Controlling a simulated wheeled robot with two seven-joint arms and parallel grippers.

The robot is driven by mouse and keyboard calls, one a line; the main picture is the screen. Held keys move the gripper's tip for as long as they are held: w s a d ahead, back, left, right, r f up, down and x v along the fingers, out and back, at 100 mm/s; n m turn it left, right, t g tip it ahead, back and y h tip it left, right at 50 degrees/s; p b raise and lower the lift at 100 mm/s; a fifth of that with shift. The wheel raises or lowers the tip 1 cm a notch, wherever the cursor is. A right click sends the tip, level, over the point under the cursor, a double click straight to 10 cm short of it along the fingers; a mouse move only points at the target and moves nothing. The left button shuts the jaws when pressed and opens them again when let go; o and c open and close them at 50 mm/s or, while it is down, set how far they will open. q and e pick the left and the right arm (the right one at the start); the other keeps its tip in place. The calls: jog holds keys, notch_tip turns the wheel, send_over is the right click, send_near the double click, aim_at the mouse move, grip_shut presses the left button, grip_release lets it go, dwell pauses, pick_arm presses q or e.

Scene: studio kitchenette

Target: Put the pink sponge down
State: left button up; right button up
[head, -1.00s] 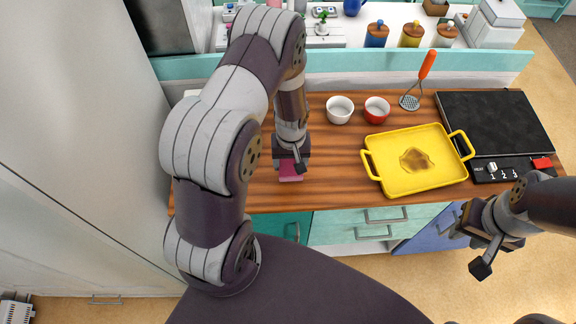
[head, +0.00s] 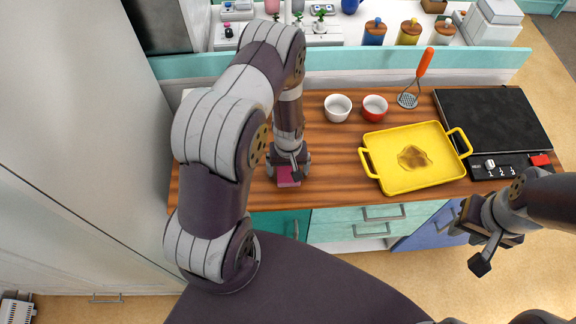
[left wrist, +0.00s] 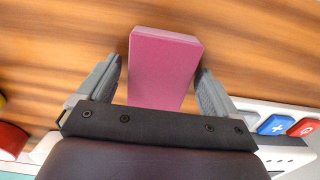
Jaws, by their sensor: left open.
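The pink sponge (head: 288,177) is on the wooden counter near its front edge, below my left gripper (head: 290,163). In the left wrist view the sponge (left wrist: 164,68) is between the two grey fingers of the left gripper (left wrist: 159,70). The fingers are open, with a gap on each side of the sponge. Its lower end is hidden by the gripper body. My right gripper (head: 487,252) hangs in front of the counter at the right, away from the sponge. Its finger opening is not clear.
A yellow tray (head: 393,186) with a brown stain lies to the right of the sponge. A white bowl (head: 337,108), a red bowl (head: 375,107) and a masher (head: 418,80) are behind. A black cooktop (head: 492,118) is at the right. Counter beside the sponge is clear.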

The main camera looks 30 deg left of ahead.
pick_arm(q)
jog(key=shift+r, duration=0.3)
notch_tip(320, 180, up, 11)
jog(key=b, duration=0.1)
notch_tip(320, 180, up, 10)
jog(key=m+t, duration=0.1)
jog(key=m, duration=0.3)
send_over(288, 169)
jog(key=s+d, duration=0.4)
jog(key=s, duration=0.1)
jog(key=s+r+m, duration=0.1)
jog(key=s+d+r+m, duration=0.1)
jog(key=s, duration=0.1)
jog(key=shift+s+r+t, duration=0.15)
jog(key=shift+s+t, duration=0.05)
jog(key=shift+t, duration=0.1)
jog(key=shift+s, duration=0.15)
